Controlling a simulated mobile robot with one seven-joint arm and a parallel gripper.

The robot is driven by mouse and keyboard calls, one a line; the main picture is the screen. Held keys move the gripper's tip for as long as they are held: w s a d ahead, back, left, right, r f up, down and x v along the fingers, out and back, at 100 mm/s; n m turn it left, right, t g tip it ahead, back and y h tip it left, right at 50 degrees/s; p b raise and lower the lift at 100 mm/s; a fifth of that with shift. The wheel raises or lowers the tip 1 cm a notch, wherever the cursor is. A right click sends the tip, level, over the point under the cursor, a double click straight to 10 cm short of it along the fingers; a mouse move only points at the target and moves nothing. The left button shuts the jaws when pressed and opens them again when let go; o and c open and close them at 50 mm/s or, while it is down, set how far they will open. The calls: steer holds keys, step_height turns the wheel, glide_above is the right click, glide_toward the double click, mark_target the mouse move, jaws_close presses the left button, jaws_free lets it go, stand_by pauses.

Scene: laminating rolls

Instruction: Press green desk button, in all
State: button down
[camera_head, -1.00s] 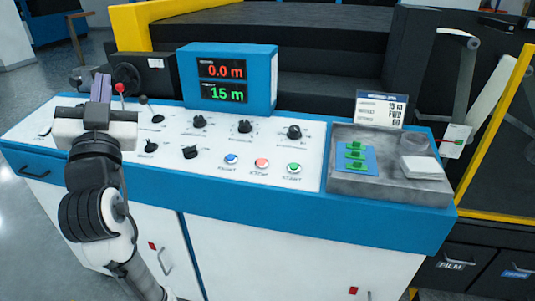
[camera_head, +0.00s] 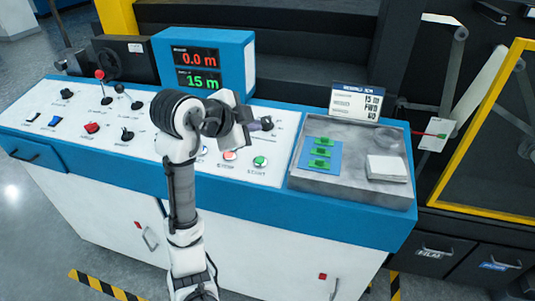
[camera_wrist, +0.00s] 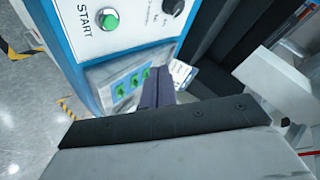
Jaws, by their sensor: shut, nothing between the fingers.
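The green START button (camera_head: 260,161) sits at the right end of a row on the white control panel (camera_head: 110,125), in a pale ring. It also shows at the upper left of the wrist view (camera_wrist: 108,21), beside the word START. My gripper (camera_head: 266,123) is shut and empty, its purple-grey fingers pointing right above the panel near a black knob, apart from the button. In the wrist view the closed fingers (camera_wrist: 158,88) point towards the tray area. The red button (camera_head: 229,155) is just left of the green one; my arm mostly hides the blue button.
A grey tray (camera_head: 300,177) right of the buttons holds a blue card (camera_head: 318,160) with green clips and a white block (camera_head: 387,168). A sign (camera_head: 356,102) stands behind it. The display (camera_head: 199,70) reads 0.0 m and 15 m. Black knobs and levers line the panel.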

mark_target(260, 160)
steer(key=shift+f, duration=0.15)
steer(key=f+b, duration=0.2)
steer(key=f, duration=0.1)
steer(key=w+f+b, duration=0.1)
steer(key=f+b, duration=0.4)
steer(key=shift+w+d+f, duration=0.2)
steer(key=shift+d+f, duration=0.05)
steer(key=shift+f, duration=0.05)
steer(key=shift+f, duration=0.1)
stand_by(2.0)
steer(key=shift+f, duration=0.3)
